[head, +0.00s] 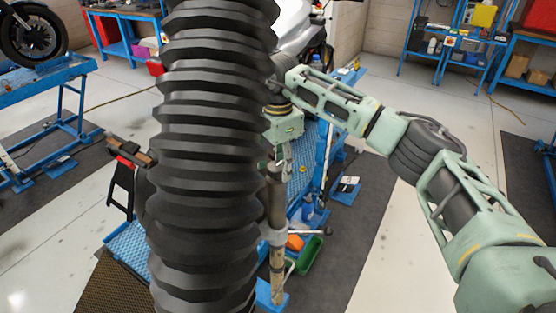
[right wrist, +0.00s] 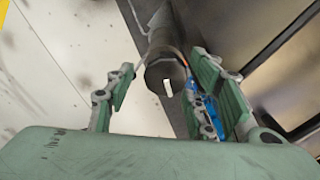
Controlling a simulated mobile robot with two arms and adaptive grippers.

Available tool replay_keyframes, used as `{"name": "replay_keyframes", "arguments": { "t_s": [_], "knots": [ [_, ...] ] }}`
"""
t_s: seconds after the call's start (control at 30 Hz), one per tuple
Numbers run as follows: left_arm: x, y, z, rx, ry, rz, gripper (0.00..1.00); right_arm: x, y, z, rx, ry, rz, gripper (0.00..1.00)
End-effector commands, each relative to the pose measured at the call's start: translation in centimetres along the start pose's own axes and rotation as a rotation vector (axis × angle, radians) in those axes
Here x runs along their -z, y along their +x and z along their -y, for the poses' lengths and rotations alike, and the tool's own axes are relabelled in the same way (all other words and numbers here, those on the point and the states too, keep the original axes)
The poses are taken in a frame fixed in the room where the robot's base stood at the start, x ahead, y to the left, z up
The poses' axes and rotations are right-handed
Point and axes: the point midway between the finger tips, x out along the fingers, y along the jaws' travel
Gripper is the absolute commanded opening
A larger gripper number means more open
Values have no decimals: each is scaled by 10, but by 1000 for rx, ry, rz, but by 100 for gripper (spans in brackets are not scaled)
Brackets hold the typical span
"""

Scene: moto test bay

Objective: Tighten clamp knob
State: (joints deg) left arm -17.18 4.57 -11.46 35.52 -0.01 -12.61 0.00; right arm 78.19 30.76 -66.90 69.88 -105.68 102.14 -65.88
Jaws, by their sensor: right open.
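My right gripper (head: 272,160) points down at the middle of the head view, partly hidden behind a black ribbed part of my own body. In the right wrist view, my right gripper (right wrist: 165,85) is open, with green fingers apart on either side of a dark cylinder (right wrist: 161,68). The cylinder's near end has a white mark; it seems to be the clamp knob. It shows between the fingers, with no clear contact. In the head view, an upright post (head: 276,205) runs below the gripper to a grey clamp (head: 272,236) with a side lever. My left gripper is not seen.
A blue lift (head: 128,250) stands behind and below the post. A green tray (head: 310,256) and an orange item (head: 295,242) lie by the clamp. Blue shelving (head: 452,45) stands at the back right. Open floor (head: 375,290) lies to the right.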

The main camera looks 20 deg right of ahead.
Motion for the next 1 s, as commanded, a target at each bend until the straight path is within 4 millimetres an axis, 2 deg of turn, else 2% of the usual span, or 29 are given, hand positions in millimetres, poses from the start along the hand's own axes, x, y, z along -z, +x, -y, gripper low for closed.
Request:
{"name": "replay_keyframes", "arguments": {
  "t_s": [0.3,0.77,1.0],
  "knots": [
    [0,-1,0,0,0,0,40,0,4,0,1,0,0,49],
    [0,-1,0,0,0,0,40,0,4,-1,-2,0,0,9],
    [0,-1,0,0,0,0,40,0,5,-1,-5,1,0,9]
  ]
}}
